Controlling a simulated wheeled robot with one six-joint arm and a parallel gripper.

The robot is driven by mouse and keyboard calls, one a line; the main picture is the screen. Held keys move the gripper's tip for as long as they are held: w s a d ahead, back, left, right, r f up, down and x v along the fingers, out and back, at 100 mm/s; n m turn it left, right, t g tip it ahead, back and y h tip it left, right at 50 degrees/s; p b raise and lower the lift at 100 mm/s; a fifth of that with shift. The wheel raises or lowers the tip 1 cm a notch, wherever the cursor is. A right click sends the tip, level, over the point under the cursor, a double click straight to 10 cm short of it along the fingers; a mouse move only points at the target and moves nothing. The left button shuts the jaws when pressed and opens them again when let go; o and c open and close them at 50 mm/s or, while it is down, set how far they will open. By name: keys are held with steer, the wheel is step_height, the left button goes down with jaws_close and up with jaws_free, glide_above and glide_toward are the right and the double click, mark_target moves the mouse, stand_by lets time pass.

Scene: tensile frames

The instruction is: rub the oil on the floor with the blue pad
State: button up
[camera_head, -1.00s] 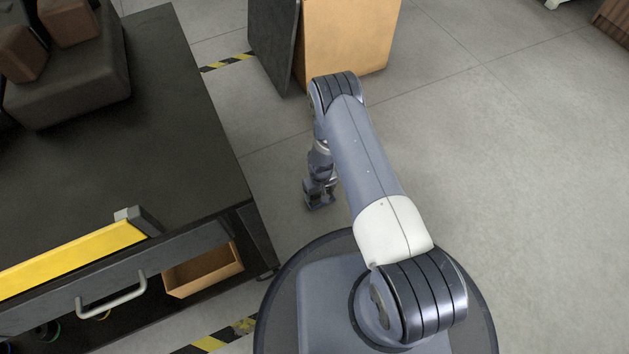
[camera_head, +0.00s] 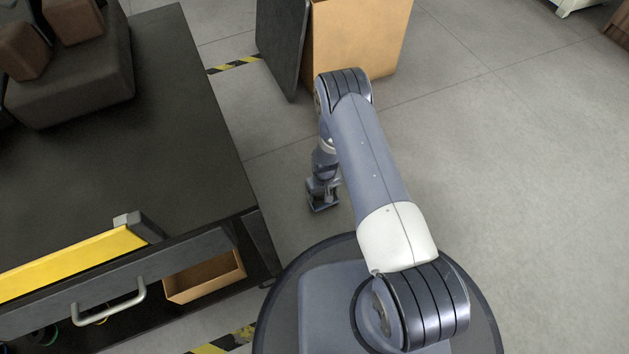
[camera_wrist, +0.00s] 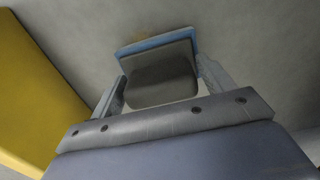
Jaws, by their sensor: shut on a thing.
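My gripper (camera_wrist: 163,86) is shut on the dark grey block of the blue pad (camera_wrist: 157,45), in the wrist view. The pad's blue layer shows as a strip along the block's far edge, close to or on the grey floor; I cannot tell if it touches. A faint brownish patch, likely the oil (camera_wrist: 150,35), shows on the floor just past the blue edge; the pad may hide more of it. In the head view my gripper (camera_head: 322,202) is low over the floor, right of the black table; the oil is not visible there.
The black table (camera_head: 180,120) with a yellow bar (camera_head: 70,262) and an open drawer front fills the left. An orange box (camera_head: 360,40) with a dark panel (camera_head: 284,45) stands ahead. A yellow surface (camera_wrist: 35,95) is at the wrist view's left. Floor to the right is clear.

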step_height(320, 180, up, 3)
steer(key=shift+f+p, duration=0.15)
steer(key=shift+p, duration=0.15)
steer(key=shift+r+p, duration=1.05)
steer(key=shift+r, duration=1.25)
